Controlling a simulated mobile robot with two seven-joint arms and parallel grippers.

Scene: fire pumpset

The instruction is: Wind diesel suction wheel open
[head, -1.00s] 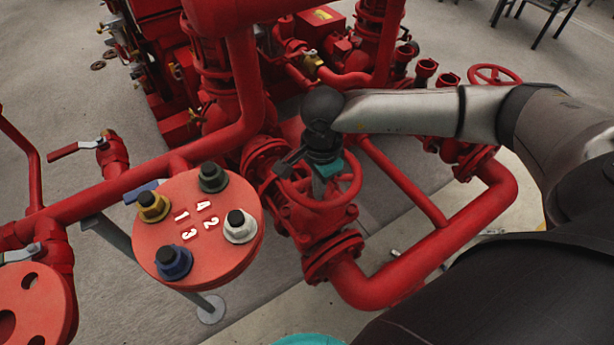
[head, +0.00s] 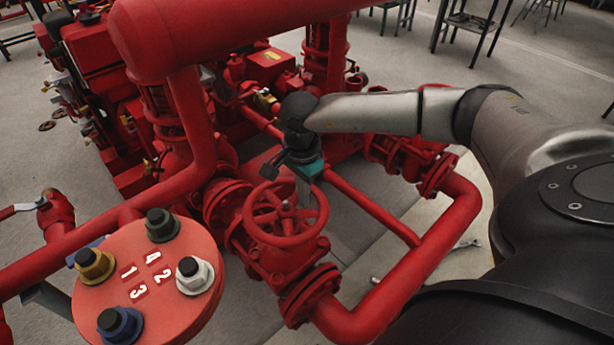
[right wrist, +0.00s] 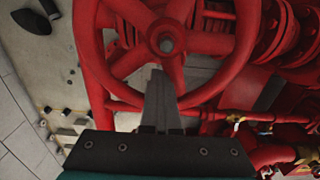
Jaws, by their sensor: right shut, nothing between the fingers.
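The red handwheel (head: 262,232) sits on top of a red valve in the pipe line at the middle of the head view. Its spokes and hub nut show large in the right wrist view (right wrist: 112,68). My right gripper (head: 304,203) is shut and empty. It points down at the far right side of the wheel, close to the rim. In the right wrist view the closed fingers (right wrist: 160,75) overlap the near rim and point toward the hub. Whether they touch the wheel I cannot tell. My left gripper is out of view.
A round red flange plate (head: 112,300) with coloured nuts numbered 1 to 4 stands at lower left. A thick red pipe (head: 240,30) crosses above, and another pipe (head: 400,275) curves round at right. Red pump machinery fills the back. Grey floor lies open between.

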